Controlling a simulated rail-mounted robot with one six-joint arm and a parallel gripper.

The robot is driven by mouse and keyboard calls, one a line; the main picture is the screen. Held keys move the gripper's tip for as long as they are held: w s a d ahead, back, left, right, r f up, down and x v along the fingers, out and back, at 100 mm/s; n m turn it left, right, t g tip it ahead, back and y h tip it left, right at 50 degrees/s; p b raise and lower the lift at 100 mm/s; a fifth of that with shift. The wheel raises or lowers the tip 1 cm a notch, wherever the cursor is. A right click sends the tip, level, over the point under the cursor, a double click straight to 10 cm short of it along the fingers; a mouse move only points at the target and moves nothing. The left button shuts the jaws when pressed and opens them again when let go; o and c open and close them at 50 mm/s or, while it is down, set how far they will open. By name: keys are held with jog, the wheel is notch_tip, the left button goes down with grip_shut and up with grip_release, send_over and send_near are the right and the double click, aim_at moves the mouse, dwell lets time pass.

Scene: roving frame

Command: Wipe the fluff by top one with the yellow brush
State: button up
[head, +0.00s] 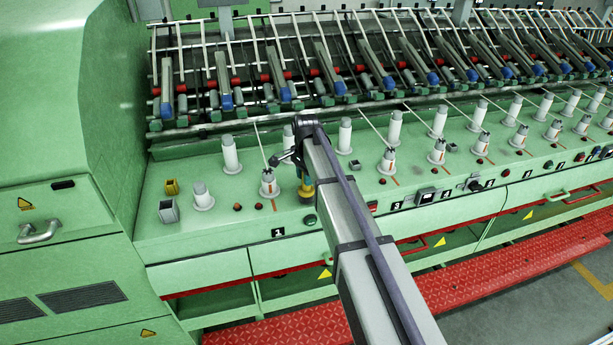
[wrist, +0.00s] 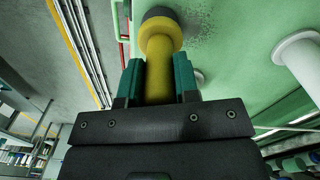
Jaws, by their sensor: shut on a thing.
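My gripper (wrist: 159,68) is shut on the yellow brush (wrist: 158,50), with its teal fingers on both sides of the handle. The brush's wide collar and dark grey tip point away from the gripper, against the green deck in the wrist view. Grey specks of fluff (wrist: 205,20) lie on the deck right beside the tip; whether the tip touches the deck I cannot tell. In the head view my gripper (head: 304,172) holds the brush (head: 306,190) upright low over the deck, near the number 1 plate (head: 278,232). The fluff cannot be made out there.
White spindles stand along the green deck (head: 235,208), one close left of the brush (head: 268,184) and one behind it. A yellow cup (head: 171,187) and a grey box (head: 169,211) sit at the left end. A green button (head: 310,220) is just in front.

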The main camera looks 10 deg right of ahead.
jog(key=shift+w, duration=4.35)
jog(key=shift+s+d, duration=0.15)
jog(key=shift+s, duration=2.4)
jog(key=shift+s+d, duration=0.1)
jog(key=shift+s, duration=2.45)
jog(key=shift+w, duration=5)
notch_tip(320, 180, up, 7)
jog(key=p, duration=0.7)
jog(key=shift+a+r, duration=0.2)
jog(key=shift+a, duration=0.1)
jog(key=shift+w, duration=0.1)
notch_tip(320, 180, down, 6)
jog(key=b, duration=0.5)
jog(key=shift+a+b, duration=0.2)
jog(key=shift+b, duration=0.15)
jog(key=shift+f+b, duration=1)
jog(key=shift+f, duration=0.1)
